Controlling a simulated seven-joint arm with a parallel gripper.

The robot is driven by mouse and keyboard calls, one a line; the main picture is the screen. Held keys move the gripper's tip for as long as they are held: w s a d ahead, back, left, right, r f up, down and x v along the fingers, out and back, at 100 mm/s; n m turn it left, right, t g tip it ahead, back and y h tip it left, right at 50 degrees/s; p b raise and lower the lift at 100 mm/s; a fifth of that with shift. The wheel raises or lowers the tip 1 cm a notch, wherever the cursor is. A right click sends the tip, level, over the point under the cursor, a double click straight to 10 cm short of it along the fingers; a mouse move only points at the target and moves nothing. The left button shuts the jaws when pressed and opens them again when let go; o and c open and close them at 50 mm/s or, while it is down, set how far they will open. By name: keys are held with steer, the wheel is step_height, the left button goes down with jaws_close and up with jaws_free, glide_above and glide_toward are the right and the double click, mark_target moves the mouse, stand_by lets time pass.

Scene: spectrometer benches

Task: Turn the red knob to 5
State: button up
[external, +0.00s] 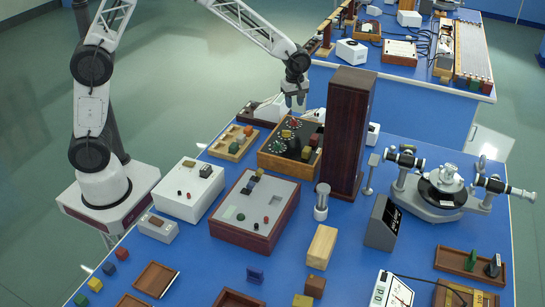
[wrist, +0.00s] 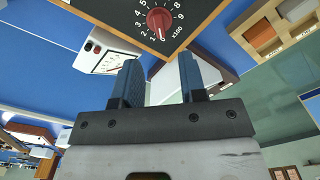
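The red knob (wrist: 158,20) sits on a dark panel in a wooden frame, at the top of the wrist view. White numbers and "x100" surround it. My gripper (external: 294,101) is above the back of this box. In the wrist view my gripper (wrist: 160,62) is open, its two blue-grey fingers apart and empty, short of the knob.
A tall dark wooden block (external: 345,135) stands close right of the box. A compartment tray (external: 222,156) lies to its left. A grey-topped box (external: 255,210) and a white box (external: 190,190) stand in front. A spectrometer (external: 440,190) is at the right.

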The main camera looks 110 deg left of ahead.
mark_target(294, 121)
steer(key=shift+f, duration=3.65)
jaws_close()
